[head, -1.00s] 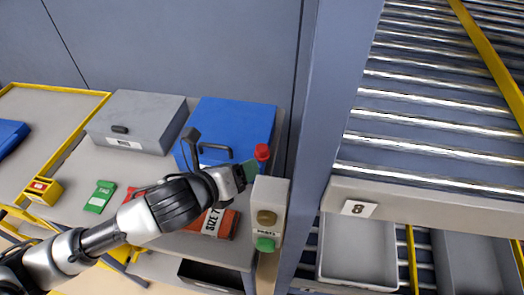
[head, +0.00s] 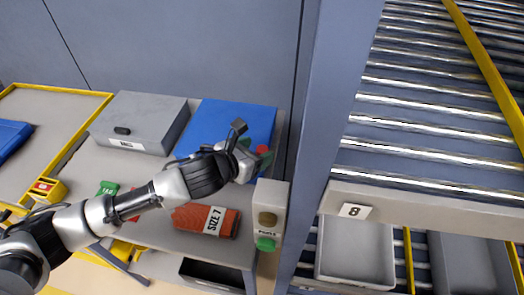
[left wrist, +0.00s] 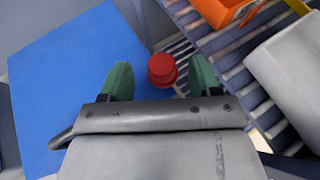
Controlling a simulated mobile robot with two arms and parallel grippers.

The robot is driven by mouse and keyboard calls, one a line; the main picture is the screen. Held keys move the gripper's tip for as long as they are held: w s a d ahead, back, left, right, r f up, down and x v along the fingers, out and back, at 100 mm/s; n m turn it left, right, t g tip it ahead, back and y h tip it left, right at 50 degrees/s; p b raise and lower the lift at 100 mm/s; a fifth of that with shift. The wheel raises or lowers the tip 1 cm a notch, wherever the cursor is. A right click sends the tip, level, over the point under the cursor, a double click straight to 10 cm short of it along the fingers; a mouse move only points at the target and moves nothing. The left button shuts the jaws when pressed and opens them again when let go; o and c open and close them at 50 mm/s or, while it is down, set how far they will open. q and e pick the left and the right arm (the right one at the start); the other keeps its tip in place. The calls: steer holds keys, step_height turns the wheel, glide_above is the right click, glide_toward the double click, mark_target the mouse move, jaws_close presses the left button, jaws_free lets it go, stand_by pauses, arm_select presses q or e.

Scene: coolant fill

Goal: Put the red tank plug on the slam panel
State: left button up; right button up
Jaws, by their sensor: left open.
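The red plug (left wrist: 162,69) shows in the left wrist view as a round, stepped red cap between my two green fingertips, with gaps on both sides. In the head view it is a small red patch (head: 262,149), mostly hidden by my left gripper. My left gripper (head: 254,158) is open in front of the blue case, with the plug at its tip. What the plug rests on is hidden. A pale post panel (head: 270,200) with a brown knob (head: 267,218) and a green button (head: 265,244) stands just below the gripper. My right gripper is not in view.
A blue case (head: 228,118) and a grey case (head: 139,120) stand at the bench's back. An orange-red "SIZE 7" pack (head: 190,217) lies in front. A blue-grey upright (head: 325,130) and roller rack (head: 430,120) stand close on the right.

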mark_target(262, 149)
arm_select(q)
steer(key=x, duration=0.3)
steer(key=shift+d+f, duration=0.1)
steer(key=c, duration=0.9)
